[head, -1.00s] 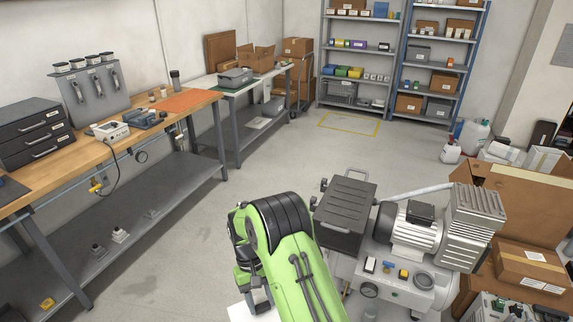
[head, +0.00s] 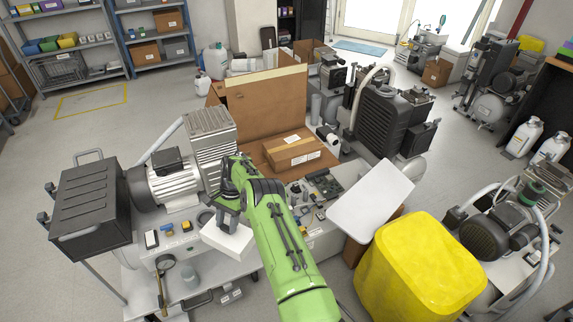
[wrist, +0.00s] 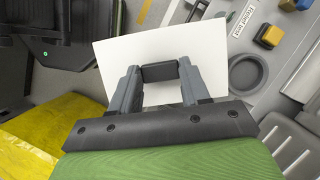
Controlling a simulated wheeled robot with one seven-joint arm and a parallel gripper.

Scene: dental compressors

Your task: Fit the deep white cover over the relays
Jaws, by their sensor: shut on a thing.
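The deep white cover (head: 228,240) hangs below my gripper (head: 230,212), beside the compressor's finned silver block. In the wrist view, my gripper (wrist: 158,76) is shut on a dark grip on the white cover (wrist: 125,53), whose flat top faces the camera. An open control area with small dark and green parts (head: 324,185) lies right of the cover, apart from it. The relays may be among these parts; they are too small to tell. My arm hides part of the area between.
A pale flat panel (head: 372,200) stands tilted right of the control area. A cardboard box (head: 293,152) lies behind. Open floor lies at the far left.

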